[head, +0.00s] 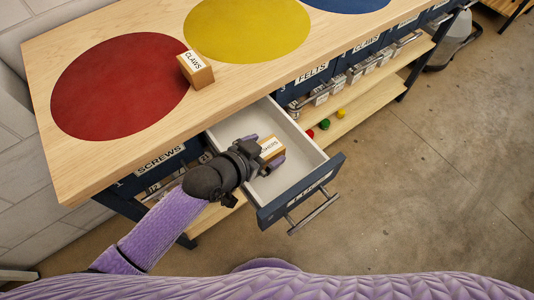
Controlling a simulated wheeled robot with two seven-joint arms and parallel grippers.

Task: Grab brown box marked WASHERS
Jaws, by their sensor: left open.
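The small brown box (271,148) has a white label, partly hidden, whose visible end looks like the end of WASHERS. It lies inside the open drawer (300,153), which has pale inner walls and a dark blue front. My left gripper (267,151) reaches into the drawer from the left. Its purple fingers are open, one on each side of the box. I cannot tell whether they touch it. The gripper body covers part of the box and drawer floor. My right gripper is not in view.
A brown box marked CLAWS (196,69) stands on the wooden bench top (60,170) at the edge of a red disc (120,86). A yellow disc (247,28) lies beyond. Small coloured balls (324,124) sit on the lower shelf.

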